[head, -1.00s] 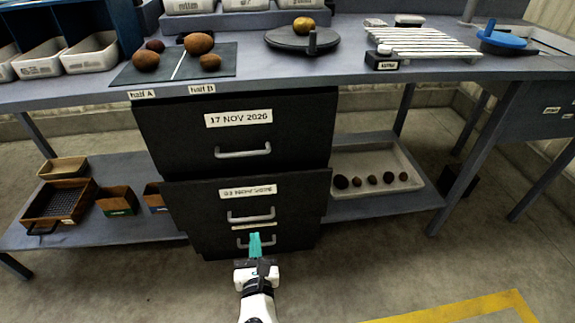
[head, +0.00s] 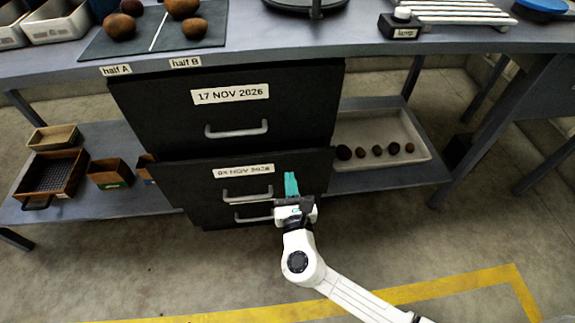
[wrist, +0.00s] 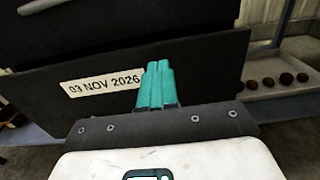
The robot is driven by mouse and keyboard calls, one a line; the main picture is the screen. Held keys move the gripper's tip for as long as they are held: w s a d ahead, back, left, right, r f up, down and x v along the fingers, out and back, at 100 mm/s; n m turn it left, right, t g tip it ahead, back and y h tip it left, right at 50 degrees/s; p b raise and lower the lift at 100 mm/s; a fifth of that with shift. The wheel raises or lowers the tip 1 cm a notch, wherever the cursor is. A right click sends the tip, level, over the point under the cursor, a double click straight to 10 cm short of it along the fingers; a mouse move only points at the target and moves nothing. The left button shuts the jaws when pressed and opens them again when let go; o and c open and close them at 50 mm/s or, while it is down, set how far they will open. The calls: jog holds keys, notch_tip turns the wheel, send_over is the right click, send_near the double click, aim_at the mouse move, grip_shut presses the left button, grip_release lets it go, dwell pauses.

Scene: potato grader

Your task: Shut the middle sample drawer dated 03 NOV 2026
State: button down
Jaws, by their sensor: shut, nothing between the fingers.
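The middle drawer (head: 188,182) has a black front, a grey bar handle and a label (head: 243,171) dated 03 NOV 2026. Its label (wrist: 103,83) is plain in the wrist view. The drawer front seems to stand forward of the bench frame; how far it is out I cannot tell. My gripper (head: 291,184) has teal fingers, shut and empty, in front of the drawer's right part. In the wrist view the fingertips (wrist: 158,68) overlap the drawer front just right of the label. I cannot tell whether they touch it.
The top drawer (head: 300,105), labelled 17 NOV 2026, is above. A lower drawer (head: 215,216) is partly hidden below. A pale tray (head: 415,143) with several potatoes is on the shelf to the right. Wooden boxes (head: 55,175) are on the left shelf. The floor in front is clear.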

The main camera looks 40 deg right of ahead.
aim_at(286, 156)
jog(key=shift+b+x, duration=0.6)
jog(key=shift+x, duration=2.25)
jog(key=shift+b+x, duration=0.75)
jog(key=shift+x, duration=0.6)
jog(key=shift+s, duration=0.1)
